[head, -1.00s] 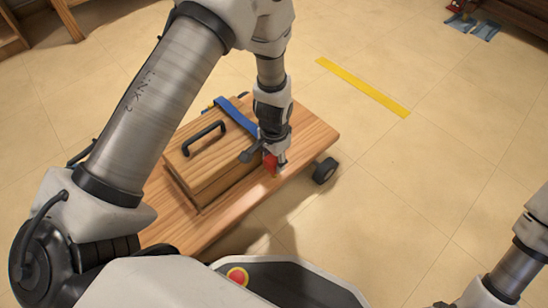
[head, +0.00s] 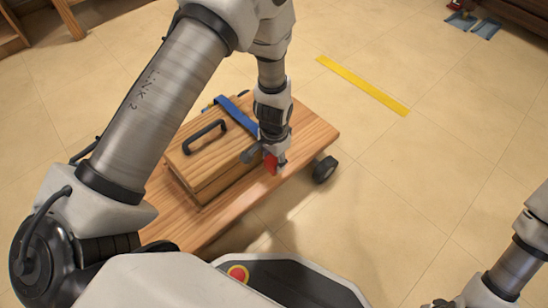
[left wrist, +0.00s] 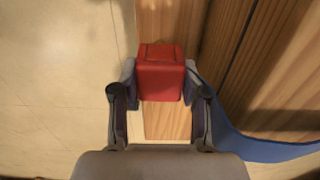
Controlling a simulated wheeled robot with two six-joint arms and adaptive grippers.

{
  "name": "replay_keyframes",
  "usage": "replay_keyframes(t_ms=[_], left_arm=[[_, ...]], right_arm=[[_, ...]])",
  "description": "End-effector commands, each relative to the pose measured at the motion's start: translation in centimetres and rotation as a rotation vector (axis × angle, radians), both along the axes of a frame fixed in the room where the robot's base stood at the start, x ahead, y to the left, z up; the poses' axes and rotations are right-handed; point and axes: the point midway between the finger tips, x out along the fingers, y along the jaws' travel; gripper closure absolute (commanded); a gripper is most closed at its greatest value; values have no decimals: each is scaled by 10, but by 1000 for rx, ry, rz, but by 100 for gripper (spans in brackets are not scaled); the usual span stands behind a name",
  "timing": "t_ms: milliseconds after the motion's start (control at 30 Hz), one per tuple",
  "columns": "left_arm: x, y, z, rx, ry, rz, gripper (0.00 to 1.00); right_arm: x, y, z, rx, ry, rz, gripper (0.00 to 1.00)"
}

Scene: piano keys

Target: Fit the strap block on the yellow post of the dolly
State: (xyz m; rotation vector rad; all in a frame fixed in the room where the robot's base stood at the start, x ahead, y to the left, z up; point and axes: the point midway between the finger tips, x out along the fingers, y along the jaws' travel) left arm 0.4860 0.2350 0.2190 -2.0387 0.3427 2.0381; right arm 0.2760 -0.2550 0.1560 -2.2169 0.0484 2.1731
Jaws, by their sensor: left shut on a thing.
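The red strap block (head: 270,163) is between the fingers of my left gripper (head: 273,162), over the near right part of the wooden dolly (head: 318,135). In the left wrist view the block (left wrist: 160,75) sits squarely between the two fingertips, and the gripper is shut on it. A blue strap (head: 238,113) lies across the lidded wooden box on the dolly; it also shows beside the block in the left wrist view (left wrist: 240,140). I cannot make out the yellow post; it may be hidden by the gripper or block. My right gripper (head: 440,304) is barely visible at the bottom edge.
The wooden box (head: 215,170) with a black handle (head: 205,137) stands close to the left of my left gripper. A black dolly wheel (head: 325,169) sticks out at the right. The floor (head: 400,190) right of the dolly is clear, with yellow tape (head: 362,86) farther back.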

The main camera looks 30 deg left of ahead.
Motion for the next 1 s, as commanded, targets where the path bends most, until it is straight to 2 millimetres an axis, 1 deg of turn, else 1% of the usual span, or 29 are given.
replay_keyframes(t_ms=[1000], left_arm=[[0,0,-32,0,1,1,90]], right_arm=[[0,0,-13,0,0,0,60]])
